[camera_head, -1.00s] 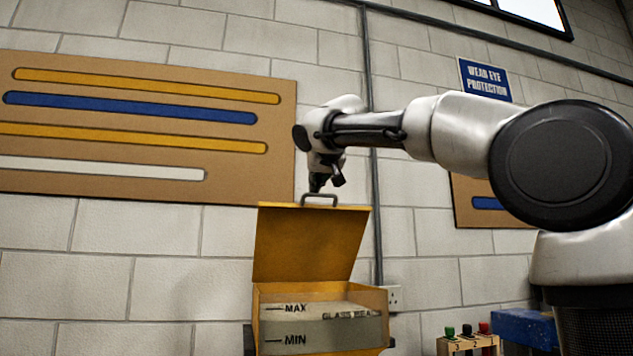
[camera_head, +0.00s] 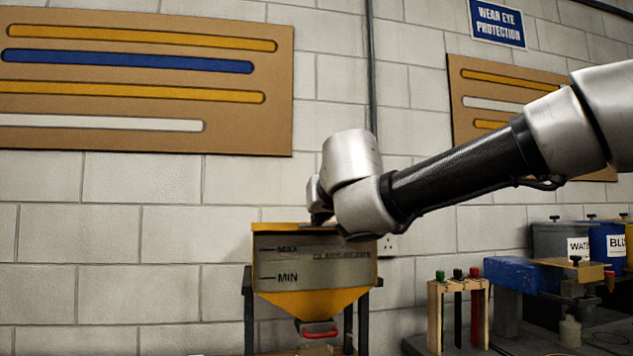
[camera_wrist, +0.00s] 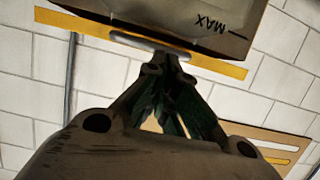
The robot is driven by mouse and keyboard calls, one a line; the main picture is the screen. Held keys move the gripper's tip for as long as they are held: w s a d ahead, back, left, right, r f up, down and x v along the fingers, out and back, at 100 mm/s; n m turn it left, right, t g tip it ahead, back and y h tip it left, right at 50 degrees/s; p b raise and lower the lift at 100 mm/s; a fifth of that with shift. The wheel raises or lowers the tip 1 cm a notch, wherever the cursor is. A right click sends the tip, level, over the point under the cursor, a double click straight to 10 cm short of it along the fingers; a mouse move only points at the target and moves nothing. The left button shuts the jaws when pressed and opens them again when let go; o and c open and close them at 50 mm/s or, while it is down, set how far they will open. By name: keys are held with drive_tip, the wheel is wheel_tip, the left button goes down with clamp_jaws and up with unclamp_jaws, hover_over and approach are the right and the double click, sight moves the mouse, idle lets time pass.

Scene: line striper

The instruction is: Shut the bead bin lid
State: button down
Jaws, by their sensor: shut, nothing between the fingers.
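The bead bin (camera_head: 315,268) hangs on a dark frame, with a clear front marked MAX and MIN and a yellow funnel below. Its yellow lid (camera_head: 283,227) lies flat across the top and looks down on the rim; any small gap cannot be made out. My gripper (camera_head: 320,219) is at the lid's front edge, partly hidden by my wrist. In the wrist view my gripper (camera_wrist: 168,62) is shut and empty, its tips at the grey lid handle (camera_wrist: 150,42) beside the yellow lid edge (camera_wrist: 215,65). Whether they touch is unclear.
A red-handled outlet (camera_head: 319,331) sits under the funnel. To the right are a rack (camera_head: 457,310) with coloured-top tools, a blue block (camera_head: 520,275) and labelled containers (camera_head: 608,243). A block wall stands behind; the space left of the bin is clear.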

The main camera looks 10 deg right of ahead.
drive_tip(key=shift+s+f, duration=0.15)
drive_tip(key=shift+f, duration=2.25)
